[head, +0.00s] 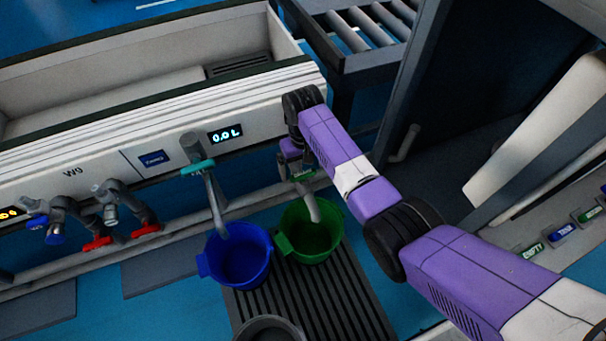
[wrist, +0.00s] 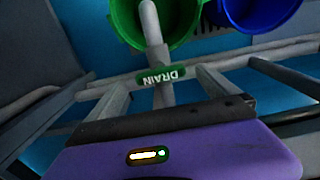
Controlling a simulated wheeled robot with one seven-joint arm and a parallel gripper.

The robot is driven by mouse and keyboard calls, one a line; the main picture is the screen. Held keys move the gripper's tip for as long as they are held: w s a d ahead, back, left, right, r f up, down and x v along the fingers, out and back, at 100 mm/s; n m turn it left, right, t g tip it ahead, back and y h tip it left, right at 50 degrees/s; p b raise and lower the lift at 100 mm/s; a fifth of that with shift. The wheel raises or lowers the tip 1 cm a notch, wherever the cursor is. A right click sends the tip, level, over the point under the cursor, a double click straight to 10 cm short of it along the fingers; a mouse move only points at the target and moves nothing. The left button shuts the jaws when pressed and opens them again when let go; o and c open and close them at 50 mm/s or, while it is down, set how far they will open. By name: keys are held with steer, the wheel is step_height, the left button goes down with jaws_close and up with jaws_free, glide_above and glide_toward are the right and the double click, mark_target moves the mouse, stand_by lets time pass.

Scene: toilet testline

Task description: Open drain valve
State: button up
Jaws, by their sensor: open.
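The drain valve has a green handle marked DRAIN (wrist: 160,76), lying crosswise on a grey pipe in the wrist view. A bit of the green handle (head: 303,176) shows under my wrist in the head view, mostly hidden by the arm. Its curved spout (head: 312,205) points down into a green bucket (head: 292,246). My gripper (head: 292,163) is at the valve, on the front of the test bench. In the wrist view the fingers of my gripper (wrist: 158,88) are apart, one on each side of the handle. I cannot tell whether they touch it.
A second valve with a teal handle (head: 197,167) stands left, its spout over a blue bucket (head: 240,257). A display (head: 225,134) on the bench reads 0.0 L. Red-handled valves (head: 97,243) are further left. The buckets stand on a dark grate (head: 345,300).

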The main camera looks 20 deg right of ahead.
steer(key=shift+f+b, duration=0.3)
steer(key=shift+f, duration=0.7)
steer(key=c, duration=1.4)
steer(key=shift+o, duration=0.2)
